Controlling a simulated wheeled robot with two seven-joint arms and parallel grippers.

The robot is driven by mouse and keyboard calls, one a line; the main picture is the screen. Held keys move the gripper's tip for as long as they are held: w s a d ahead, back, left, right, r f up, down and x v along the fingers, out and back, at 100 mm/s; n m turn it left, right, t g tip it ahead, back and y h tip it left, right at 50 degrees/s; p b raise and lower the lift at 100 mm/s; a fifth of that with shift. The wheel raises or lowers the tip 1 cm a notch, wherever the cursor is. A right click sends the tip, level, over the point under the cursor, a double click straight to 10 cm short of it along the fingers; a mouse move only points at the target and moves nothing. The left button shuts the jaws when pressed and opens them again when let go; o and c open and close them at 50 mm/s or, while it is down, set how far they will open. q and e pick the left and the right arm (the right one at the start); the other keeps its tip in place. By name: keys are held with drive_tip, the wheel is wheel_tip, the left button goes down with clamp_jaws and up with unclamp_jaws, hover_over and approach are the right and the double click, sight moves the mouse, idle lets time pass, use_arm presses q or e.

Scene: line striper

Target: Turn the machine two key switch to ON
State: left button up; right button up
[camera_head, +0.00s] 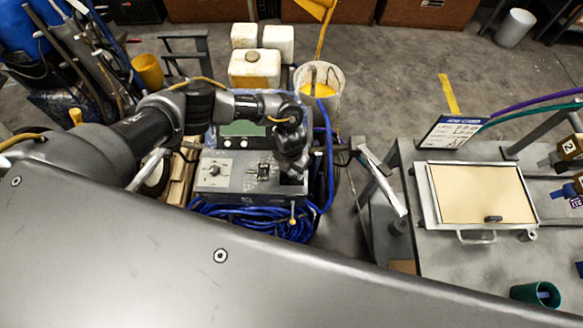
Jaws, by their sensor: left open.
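The machine's grey control box (230,195) stands at the middle of the head view. A green display panel (243,130) is at its back. A light plate with a dark round knob (214,171) is on the left of its top. A small dark switch-like fitting (263,171) is to the right of the knob; I cannot tell which one is the key switch or how it is set. My left gripper (291,165) is open, pointing down over the right part of the box, right of both fittings. I cannot tell if it touches anything. My right gripper is not in view.
Blue hose (255,220) coils around the box's front. White jugs (254,70) and a bucket (322,85) stand behind it. A grey table (450,265) at right holds a framed tray (435,207), a sign (452,132) and a green cup (535,294).

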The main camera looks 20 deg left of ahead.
use_arm(q)
drive_tip(key=c, duration=1)
drive_tip(key=shift+o, duration=0.2)
drive_tip(key=shift+f+m+b, duration=0.2)
drive_tip(key=shift+m+b, duration=0.2)
drive_tip(key=shift+b, duration=0.55)
drive_tip(key=m+b, duration=0.9)
drive_tip(key=b, duration=0.6)
drive_tip(key=shift+w+m, duration=0.1)
drive_tip(key=shift+m, duration=0.2)
drive_tip(key=shift+r+m+b, duration=0.15)
drive_tip(key=shift+m+b, duration=0.65)
drive_tip(key=shift+b, duration=0.25)
drive_tip(key=o, duration=1)
drive_tip(key=shift+c, duration=0.2)
drive_tip(key=shift+r, duration=0.1)
